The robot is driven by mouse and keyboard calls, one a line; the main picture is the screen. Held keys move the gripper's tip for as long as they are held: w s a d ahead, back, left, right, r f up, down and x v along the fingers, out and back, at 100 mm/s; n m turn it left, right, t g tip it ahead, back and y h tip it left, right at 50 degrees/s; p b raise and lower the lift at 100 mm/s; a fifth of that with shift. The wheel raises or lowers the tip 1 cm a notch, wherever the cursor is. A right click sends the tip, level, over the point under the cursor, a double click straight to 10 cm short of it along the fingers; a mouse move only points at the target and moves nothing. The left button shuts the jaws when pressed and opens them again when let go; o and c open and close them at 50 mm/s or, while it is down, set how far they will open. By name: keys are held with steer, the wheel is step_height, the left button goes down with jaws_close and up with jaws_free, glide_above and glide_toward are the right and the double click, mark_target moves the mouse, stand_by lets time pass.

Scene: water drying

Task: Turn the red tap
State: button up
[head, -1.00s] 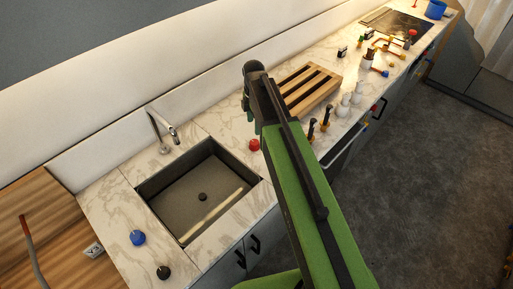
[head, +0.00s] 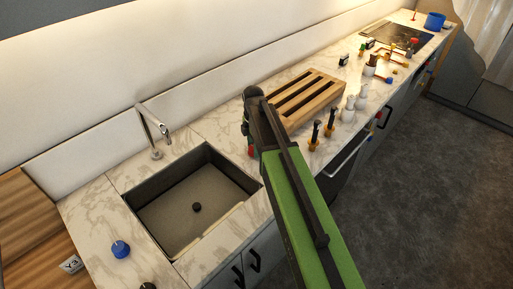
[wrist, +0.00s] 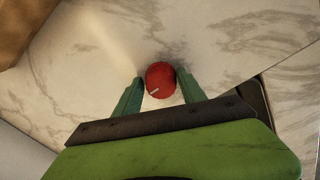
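The red tap is a round red knob with a pale mark on the marble counter. It shows in the wrist view (wrist: 160,79), between the tips of my gripper's two green fingers (wrist: 159,82). The fingers stand apart, one on each side of the knob, with a small gap at the left; I cannot tell whether the right one touches it. In the head view my gripper (head: 249,125) is over the counter just right of the sink, and only a sliver of the red tap (head: 251,152) shows beside it.
The sink (head: 180,205) with its metal faucet (head: 153,130) is at the left. A blue knob (head: 120,249) and a black knob (head: 148,286) sit nearer the front. A slatted wooden rack (head: 305,97) stands close right of my gripper, with black-handled items (head: 330,122) and white ones (head: 349,108) beyond.

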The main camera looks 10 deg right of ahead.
steer(key=c, duration=0.9)
steer(key=shift+d, duration=0.35)
jaws_close()
steer(key=shift+a, duration=0.25)
steer(key=shift+a+m, duration=0.2)
steer(key=shift+m, duration=0.6)
steer(key=m, duration=1.2)
steer(key=shift+m, duration=2.1)
steer(key=shift+d, duration=0.1)
